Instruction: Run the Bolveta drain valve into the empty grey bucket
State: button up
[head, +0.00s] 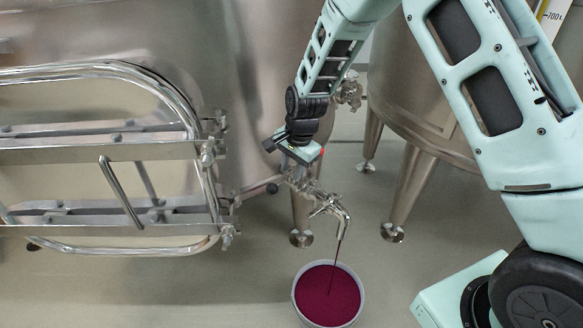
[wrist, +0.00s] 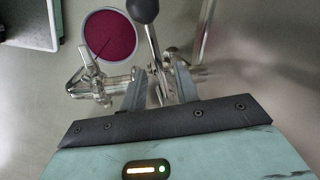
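The drain valve (head: 331,207) sticks out low from the steel vat, and it also shows in the wrist view (wrist: 92,85). A thin dark red stream runs from its spout. The grey bucket (head: 295,298) stands on the floor under the spout and is not empty: dark red liquid (head: 329,294) covers its inside close to the rim. The valve lever (wrist: 153,45) ends in a black knob (wrist: 145,9). My gripper (wrist: 158,78) is at the lever, its fingers apart on either side of it, with gaps visible. In the head view my gripper (head: 296,160) partly hides the valve body.
A large vat (head: 270,60) with an open-framed steel hatch (head: 120,150) fills the left. Another vat (head: 400,95) on legs stands behind my arm, with its own valve (head: 350,92). Floor around the bucket is clear.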

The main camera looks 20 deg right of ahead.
jog(key=shift+c, duration=0.3)
grip_shut()
jog(key=shift+w+a+r+m+p, duration=0.15)
jog(key=shift+r+m+p, duration=0.2)
jog(key=shift+p, duration=0.4)
jog(key=shift+w+a+f+m+p, duration=0.1)
jog(key=shift+w+f+m+p, duration=0.15)
jog(key=shift+m+p, duration=0.35)
jog(key=shift+w, duration=0.1)
jog(key=shift+o, duration=0.3)
grip_release()
jog(key=s+d+r, duration=0.1)
jog(key=s+r, duration=0.2)
jog(key=r, duration=1.4)
jog(key=shift+s, duration=0.15)
